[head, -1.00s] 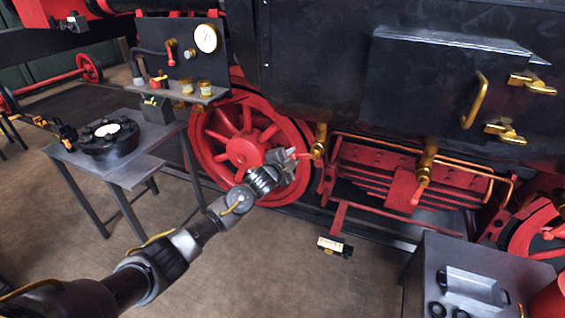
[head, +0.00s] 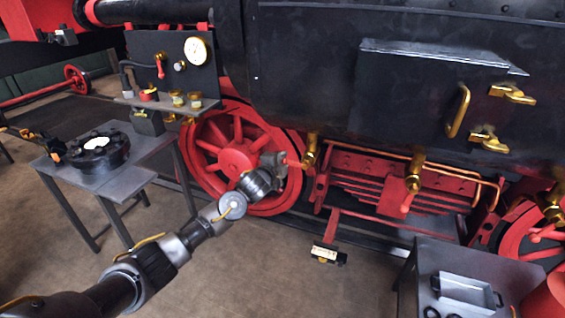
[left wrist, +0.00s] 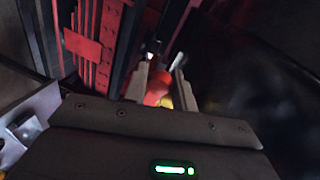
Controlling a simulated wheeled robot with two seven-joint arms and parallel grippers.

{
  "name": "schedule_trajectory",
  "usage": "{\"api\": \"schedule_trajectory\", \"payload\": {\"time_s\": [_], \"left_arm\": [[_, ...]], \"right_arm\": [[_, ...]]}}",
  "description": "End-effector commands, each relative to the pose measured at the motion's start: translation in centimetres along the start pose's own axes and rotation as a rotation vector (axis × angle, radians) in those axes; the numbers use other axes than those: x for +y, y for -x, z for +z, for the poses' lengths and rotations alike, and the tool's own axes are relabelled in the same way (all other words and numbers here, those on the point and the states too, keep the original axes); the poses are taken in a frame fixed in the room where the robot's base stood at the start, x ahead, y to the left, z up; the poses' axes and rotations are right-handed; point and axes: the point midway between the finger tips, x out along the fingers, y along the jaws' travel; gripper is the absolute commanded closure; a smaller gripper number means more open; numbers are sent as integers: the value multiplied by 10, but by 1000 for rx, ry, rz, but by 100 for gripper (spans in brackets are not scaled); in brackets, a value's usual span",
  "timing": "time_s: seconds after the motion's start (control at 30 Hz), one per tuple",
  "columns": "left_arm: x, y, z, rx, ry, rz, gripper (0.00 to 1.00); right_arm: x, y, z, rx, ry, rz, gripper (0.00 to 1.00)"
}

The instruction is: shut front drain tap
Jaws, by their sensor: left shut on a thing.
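A brass drain tap (head: 311,150) hangs under the black cylinder casing, left of a second brass tap. Its red handle (head: 293,163) points sideways to the left, toward the red wheel. My left gripper (head: 284,163) is shut on this red handle. In the left wrist view the red handle (left wrist: 157,88) shows between the two fingers, with a bit of brass below it. The second brass tap (head: 414,168) stands to the right, its red handle (head: 408,201) hanging down. My right gripper is not in view.
A red spoked wheel (head: 237,160) stands close behind my left gripper. A gauge panel (head: 172,68) is above left. A grey table (head: 125,178) with a black round part is at the left. A grey bench (head: 425,270) with a tray is at the lower right. The floor between is mostly free.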

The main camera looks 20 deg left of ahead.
Motion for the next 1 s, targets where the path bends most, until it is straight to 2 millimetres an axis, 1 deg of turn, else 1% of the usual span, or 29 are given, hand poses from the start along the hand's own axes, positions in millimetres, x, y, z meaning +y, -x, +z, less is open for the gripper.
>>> {"api": "schedule_trajectory", "payload": {"time_s": [0.03,0.1,0.13,0.27,0.53,0.67,0.77,1.0], "left_arm": [[-7,0,-1,2,5,-12,100],[-7,0,-1,2,5,-13,100],[-7,0,0,2,5,-13,69],[-5,0,0,2,4,-10,53],[-2,1,1,0,2,-5,53],[-1,7,1,1,2,-5,53],[0,19,1,1,2,-5,53],[1,63,1,2,1,-6,53]], "right_arm": [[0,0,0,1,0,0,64],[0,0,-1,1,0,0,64],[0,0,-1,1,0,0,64],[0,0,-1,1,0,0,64],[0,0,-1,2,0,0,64],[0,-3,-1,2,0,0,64],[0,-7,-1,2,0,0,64],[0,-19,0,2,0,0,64]]}}
